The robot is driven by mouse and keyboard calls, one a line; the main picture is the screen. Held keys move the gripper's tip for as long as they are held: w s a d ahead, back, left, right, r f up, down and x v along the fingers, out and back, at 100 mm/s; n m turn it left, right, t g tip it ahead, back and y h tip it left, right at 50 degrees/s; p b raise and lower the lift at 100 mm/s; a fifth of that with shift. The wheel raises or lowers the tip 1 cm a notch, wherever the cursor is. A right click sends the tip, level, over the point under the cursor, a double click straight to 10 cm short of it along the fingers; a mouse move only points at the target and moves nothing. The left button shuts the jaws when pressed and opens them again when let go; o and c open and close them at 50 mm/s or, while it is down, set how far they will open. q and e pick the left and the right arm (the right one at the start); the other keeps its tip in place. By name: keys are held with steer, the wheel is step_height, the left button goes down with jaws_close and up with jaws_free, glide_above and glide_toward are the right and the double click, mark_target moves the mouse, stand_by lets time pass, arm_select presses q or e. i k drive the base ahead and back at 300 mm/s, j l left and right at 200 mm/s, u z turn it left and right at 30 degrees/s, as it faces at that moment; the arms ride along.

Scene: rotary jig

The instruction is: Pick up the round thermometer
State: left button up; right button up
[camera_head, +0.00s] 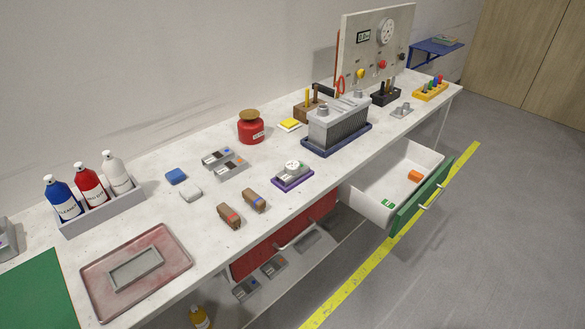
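I cannot make out for certain which thing is the round thermometer. A small white round piece with dark marks (293,166) sits on a grey block with a purple base (293,181), near the middle of the bench's front edge. A pale round disc with dark spots (386,31) is on the upright grey panel (372,50) at the back right. Neither of my grippers is in view.
The white bench (215,215) holds a red jar (251,127), a grey finned block (337,125), a tray of bottles (100,212), a pink tray (170,272) and two brown blocks (229,216). A green-fronted drawer (421,198) stands open at the right.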

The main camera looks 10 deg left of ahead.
mark_target(291, 167)
steer(key=u, duration=0.25)
steer(key=i+l+u, duration=0.25)
steer(key=l+u, duration=0.55)
steer(key=l, duration=0.25)
